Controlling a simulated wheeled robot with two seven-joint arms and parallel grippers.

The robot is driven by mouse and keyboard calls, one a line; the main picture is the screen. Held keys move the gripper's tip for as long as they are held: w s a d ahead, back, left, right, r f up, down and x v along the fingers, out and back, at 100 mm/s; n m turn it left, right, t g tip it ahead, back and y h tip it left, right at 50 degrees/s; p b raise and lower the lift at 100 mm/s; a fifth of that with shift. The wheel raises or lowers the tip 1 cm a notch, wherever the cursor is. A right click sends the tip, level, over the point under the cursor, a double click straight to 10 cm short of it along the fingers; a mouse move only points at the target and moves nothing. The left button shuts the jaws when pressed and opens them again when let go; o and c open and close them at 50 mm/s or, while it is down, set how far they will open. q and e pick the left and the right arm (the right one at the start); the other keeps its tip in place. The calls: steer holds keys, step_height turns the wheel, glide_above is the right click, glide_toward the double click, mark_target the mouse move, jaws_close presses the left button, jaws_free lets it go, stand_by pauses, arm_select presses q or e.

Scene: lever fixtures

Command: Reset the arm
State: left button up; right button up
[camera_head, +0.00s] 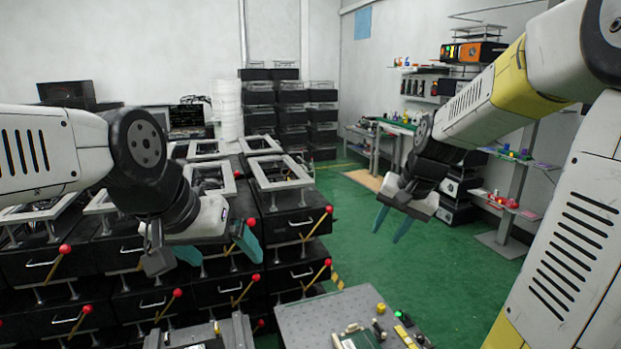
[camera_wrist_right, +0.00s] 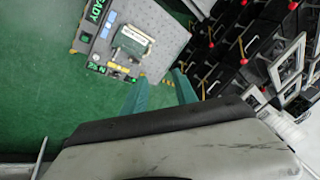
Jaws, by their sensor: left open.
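My left gripper (camera_head: 218,250) has teal fingers spread apart with nothing between them. It hangs in front of the black lever fixtures (camera_head: 285,212), close to their yellow levers with red knobs; contact cannot be told. My right gripper (camera_head: 391,224) hangs over the green floor at the right of the fixtures, fingers pointing down and apart. In the right wrist view its two teal fingers (camera_wrist_right: 160,95) show a gap with only floor behind. Both arms are bent and raised.
A grey worktable (camera_head: 310,310) with a small board and coloured parts stands at the bottom centre; it also shows in the right wrist view (camera_wrist_right: 165,20). Stacked black fixtures (camera_head: 290,110) and shelves (camera_head: 515,170) stand further back. The green floor (camera_head: 350,250) between is clear.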

steer(key=s+a+r+n+t, duration=0.1)
steer(key=s+r+n, duration=0.1)
steer(key=s, duration=0.6)
steer(key=s+a+r+n+t, duration=0.1)
steer(key=s+a+r+n, duration=0.1)
steer(key=s, duration=0.7)
steer(key=shift+r+n, duration=0.6)
steer(key=shift+r, duration=0.2)
